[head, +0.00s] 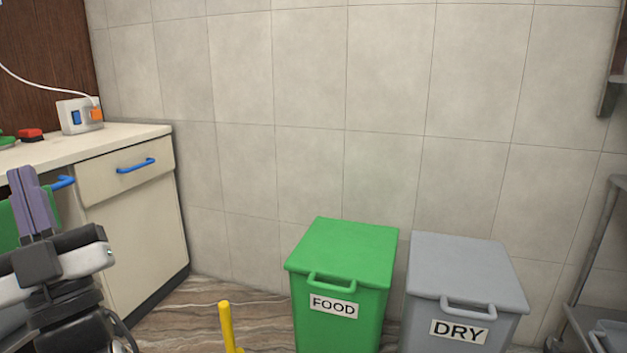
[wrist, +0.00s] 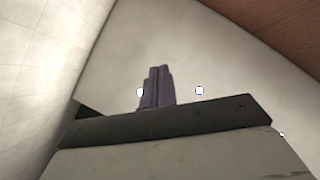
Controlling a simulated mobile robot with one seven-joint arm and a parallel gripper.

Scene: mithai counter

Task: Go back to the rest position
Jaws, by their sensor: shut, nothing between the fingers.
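My gripper (head: 32,201) is at the lower left of the head view, in front of the cream counter unit. Its two purple fingers point up and are pressed together, with nothing between them. In the wrist view the shut fingers (wrist: 156,88) stand in the middle, against a pale, blurred surface. My gripper appears apart from the counter unit, though the exact gap cannot be told.
A cream counter (head: 100,137) with blue-handled drawers stands at the left, bearing a socket box (head: 72,117) and a red item (head: 31,134). A green FOOD bin (head: 345,250) and a grey DRY bin (head: 466,270) stand by the tiled wall, lids closed. A yellow post (head: 227,325) rises in front. Metal shelving (head: 590,250) is at right.

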